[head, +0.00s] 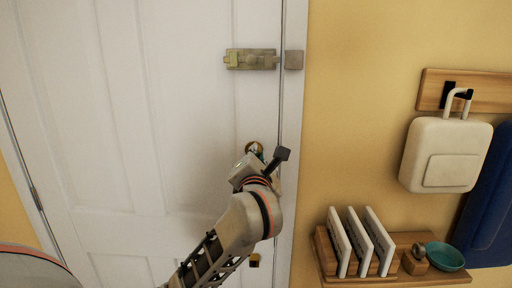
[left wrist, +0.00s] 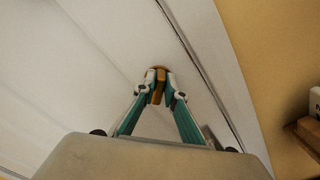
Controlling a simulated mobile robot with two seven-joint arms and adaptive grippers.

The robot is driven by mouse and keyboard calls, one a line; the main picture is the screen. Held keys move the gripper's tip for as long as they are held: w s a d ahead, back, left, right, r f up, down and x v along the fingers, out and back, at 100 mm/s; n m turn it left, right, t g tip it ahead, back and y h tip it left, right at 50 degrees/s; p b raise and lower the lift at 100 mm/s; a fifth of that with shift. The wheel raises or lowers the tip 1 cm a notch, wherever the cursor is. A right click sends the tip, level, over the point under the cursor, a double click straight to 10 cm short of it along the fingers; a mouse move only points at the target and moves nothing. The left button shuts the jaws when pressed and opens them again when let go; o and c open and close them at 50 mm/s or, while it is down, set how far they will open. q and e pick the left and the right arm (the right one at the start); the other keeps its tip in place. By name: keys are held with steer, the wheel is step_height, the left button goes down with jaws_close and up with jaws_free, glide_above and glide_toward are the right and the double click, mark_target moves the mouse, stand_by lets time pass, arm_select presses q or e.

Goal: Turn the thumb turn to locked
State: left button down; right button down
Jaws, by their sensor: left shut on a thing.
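The brass thumb turn (left wrist: 158,93) sits on the white door (head: 170,120) near its right edge. In the left wrist view its tab stands between my two fingertips, nearly upright in the picture and tilted slightly. My left gripper (left wrist: 159,90) is shut on this tab, with one teal finger on each side. In the head view the left gripper (head: 257,154) reaches up to the door, and its wrist hides most of the thumb turn; only part of the round brass plate (head: 252,146) shows. I cannot read any locked mark. My right gripper is not in view.
A slide bolt (head: 251,60) is on the door above, with its keeper (head: 294,60) on the frame. A small brass fitting (head: 254,260) shows below my arm. On the right wall are a hanging cream bag (head: 446,154) and a wooden shelf (head: 400,279) with a teal bowl (head: 445,256).

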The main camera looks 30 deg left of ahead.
arm_select(q)
steer(key=m, duration=0.4)
steer(key=shift+w+d+f+m, duration=0.1)
steer(key=shift+d+f+m, duration=0.1)
steer(key=shift+m, duration=0.1)
steer(key=shift+f+m, duration=0.2)
steer(key=shift+m, duration=1.7)
steer(key=c, duration=2.1)
jaws_free()
steer(key=v, duration=0.7)
steer(key=shift+d, duration=0.1)
